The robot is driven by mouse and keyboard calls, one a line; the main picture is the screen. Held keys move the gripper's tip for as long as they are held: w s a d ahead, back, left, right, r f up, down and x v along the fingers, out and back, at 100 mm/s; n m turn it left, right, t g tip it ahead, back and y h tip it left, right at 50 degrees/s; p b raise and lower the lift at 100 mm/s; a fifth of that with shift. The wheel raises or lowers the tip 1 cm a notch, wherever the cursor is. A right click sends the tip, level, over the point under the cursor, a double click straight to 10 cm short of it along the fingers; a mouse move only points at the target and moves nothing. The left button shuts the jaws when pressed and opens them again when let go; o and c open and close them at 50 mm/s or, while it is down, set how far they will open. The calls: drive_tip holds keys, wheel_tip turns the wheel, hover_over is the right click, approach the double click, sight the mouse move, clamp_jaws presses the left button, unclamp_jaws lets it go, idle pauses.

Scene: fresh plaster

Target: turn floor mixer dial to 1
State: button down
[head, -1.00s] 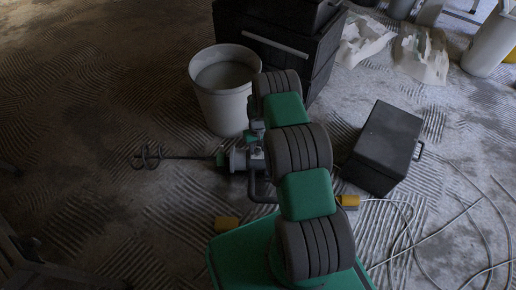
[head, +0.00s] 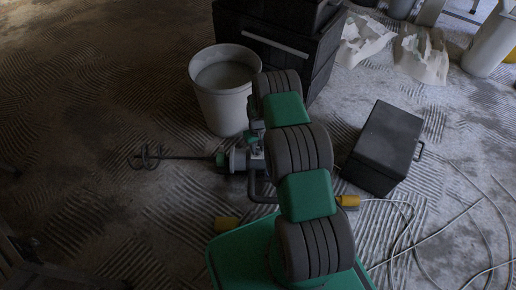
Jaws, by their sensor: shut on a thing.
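The floor mixer (head: 237,160) lies on the floor, its paddle shaft pointing left to a spiral paddle (head: 147,158). Its grey body and loop handle show just left of my arm. My gripper (head: 257,140) is at the mixer's body, mostly hidden behind my own arm links. It is shut on a part of the mixer, at the place where the dial would be. The dial itself and its marks are hidden or too small to read.
A whitish bucket (head: 222,105) stands just behind the mixer, close to my arm. A black case stack (head: 290,45) is behind it. A dark box (head: 385,148) stands to the right. Cables (head: 410,235) lie on the floor at right. The left floor is clear.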

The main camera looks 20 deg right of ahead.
sight(258, 150)
drive_tip(key=n+b, duration=0.1)
drive_tip(key=n, duration=0.4)
drive_tip(key=shift+w+n+b, duration=0.1)
drive_tip(key=shift+n+b, duration=0.2)
drive_tip(key=shift+b, duration=0.1)
drive_tip(key=n+b, duration=0.1)
drive_tip(key=n, duration=0.5)
drive_tip(key=n+b, duration=0.1)
drive_tip(key=n, duration=0.4)
drive_tip(key=shift+d+n, duration=0.1)
drive_tip(key=shift+n, duration=0.3)
drive_tip(key=n, duration=0.5)
drive_tip(key=shift+w+r+n, duration=0.1)
drive_tip(key=shift+r+n, duration=0.05)
drive_tip(key=shift+n, duration=0.15)
drive_tip(key=c, duration=1.6)
unclamp_jaws()
drive_tip(key=o, duration=0.5)
drive_tip(key=shift+c, duration=0.2)
wheel_tip(258, 150, up, 8)
drive_tip(key=p, duration=0.3)
drive_tip(key=shift+f, duration=0.2)
